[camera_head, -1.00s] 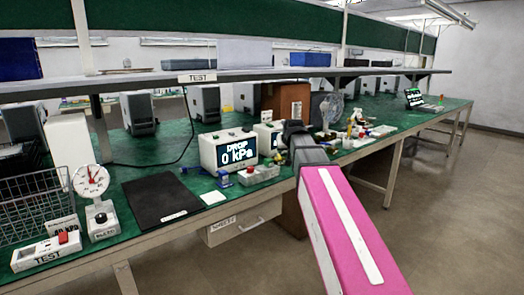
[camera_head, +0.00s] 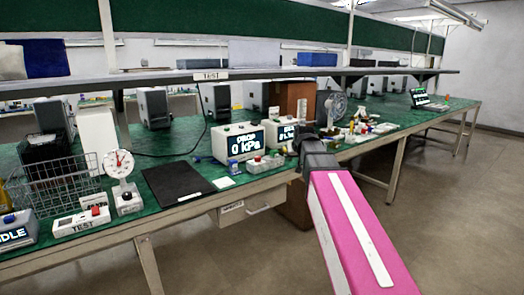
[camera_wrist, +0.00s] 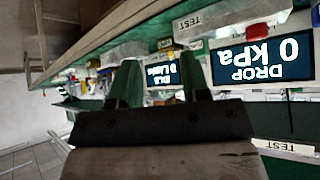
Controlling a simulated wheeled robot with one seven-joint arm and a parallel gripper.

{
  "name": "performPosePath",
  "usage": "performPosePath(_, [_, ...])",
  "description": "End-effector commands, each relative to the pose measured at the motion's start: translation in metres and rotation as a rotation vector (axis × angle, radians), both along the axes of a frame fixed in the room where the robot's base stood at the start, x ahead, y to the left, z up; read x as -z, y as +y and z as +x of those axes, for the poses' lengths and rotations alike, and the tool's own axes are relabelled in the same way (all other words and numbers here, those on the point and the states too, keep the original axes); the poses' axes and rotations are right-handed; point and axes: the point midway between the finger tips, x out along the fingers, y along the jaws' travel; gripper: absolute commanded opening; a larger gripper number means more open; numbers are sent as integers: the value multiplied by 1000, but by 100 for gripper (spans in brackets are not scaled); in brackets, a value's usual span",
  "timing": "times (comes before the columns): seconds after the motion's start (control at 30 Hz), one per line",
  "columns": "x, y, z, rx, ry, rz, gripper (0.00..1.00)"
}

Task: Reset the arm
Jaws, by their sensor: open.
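My arm with the pink and white link reaches from the lower right of the head view toward the bench edge. My gripper is in the wrist view (camera_wrist: 158,80), its two green fingers apart with nothing between them. In that view the bench appears upside down beyond the fingers. The display box reading "DROP 0 kPa" (camera_head: 238,144) stands on the green bench, left of my arm; its screen also shows in the wrist view (camera_wrist: 248,60). A second display box (camera_head: 280,133) stands just behind it, partly hidden by my arm.
A wire basket (camera_head: 55,185), a round dial gauge (camera_head: 120,168), a TEST switch box (camera_head: 80,221) and a black mat (camera_head: 177,183) lie on the left of the bench. A shelf (camera_head: 300,73) runs above. A fan (camera_head: 336,106) stands behind my arm. The floor at right is clear.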

Motion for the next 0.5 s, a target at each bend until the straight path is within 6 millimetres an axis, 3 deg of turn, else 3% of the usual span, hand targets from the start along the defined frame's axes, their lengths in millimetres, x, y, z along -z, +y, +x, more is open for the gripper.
performPosePath(0.33, [64,-8,-29,13,113,-6,43])
performPosePath(0.5, [117,-14,-59,23,212,-10,43])
